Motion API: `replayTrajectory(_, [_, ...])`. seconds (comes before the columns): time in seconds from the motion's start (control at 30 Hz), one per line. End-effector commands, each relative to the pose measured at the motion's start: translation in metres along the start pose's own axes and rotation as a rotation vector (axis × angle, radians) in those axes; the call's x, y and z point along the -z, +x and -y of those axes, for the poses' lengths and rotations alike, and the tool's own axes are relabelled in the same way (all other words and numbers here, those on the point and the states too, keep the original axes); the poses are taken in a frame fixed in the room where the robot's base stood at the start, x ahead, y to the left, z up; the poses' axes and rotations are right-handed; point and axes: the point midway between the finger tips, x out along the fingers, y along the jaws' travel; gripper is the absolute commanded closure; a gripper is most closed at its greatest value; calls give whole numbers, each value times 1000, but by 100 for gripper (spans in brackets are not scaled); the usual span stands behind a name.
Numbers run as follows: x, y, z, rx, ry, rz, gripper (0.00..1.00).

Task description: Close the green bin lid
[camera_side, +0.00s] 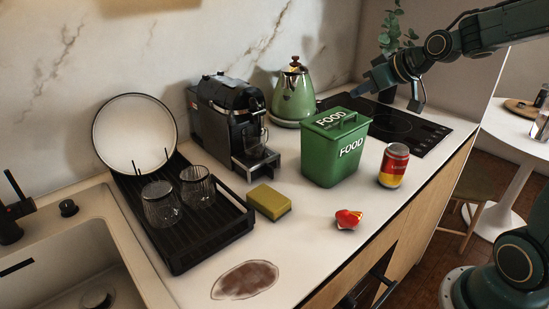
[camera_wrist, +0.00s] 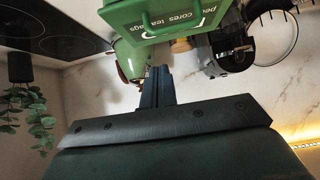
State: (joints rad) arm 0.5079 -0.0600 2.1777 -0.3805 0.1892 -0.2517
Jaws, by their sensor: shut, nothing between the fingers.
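The green food bin (camera_side: 328,165) stands upright on the counter in the side view. Its green lid (camera_side: 318,119) lies flat over the top, with a raised bar handle and the word FOOD. In the wrist view the green lid (camera_wrist: 120,14) with its handle and white lettering shows at the top edge. My gripper (camera_side: 361,89) is above and behind the bin at the right, apart from the lid. In the wrist view my gripper (camera_wrist: 161,72) is shut and empty, its fingertips just below the lid's edge in the picture.
A green kettle (camera_side: 293,97) and black coffee machine (camera_side: 218,112) stand behind and left of the bin. A red-and-yellow can (camera_side: 393,166), a red-and-yellow scrap (camera_side: 347,219) and a sponge (camera_side: 269,202) are nearby. The black hob (camera_side: 408,133) lies right. A plant (camera_wrist: 38,115) is close.

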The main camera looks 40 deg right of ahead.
Motion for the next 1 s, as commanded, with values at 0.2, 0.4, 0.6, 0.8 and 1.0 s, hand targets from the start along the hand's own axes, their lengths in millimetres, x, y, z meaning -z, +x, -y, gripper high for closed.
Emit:
replayTrajectory(0.2, [-28,1,0,-1,2,2,100])
replayTrajectory(0.4, [-47,6,0,1,1,2,100])
replayTrajectory(0.6, [-57,9,0,-1,0,0,100])
replayTrajectory(0.8, [-61,11,0,0,0,0,100])
replayTrajectory(1.0, [-61,11,0,0,0,0,100])
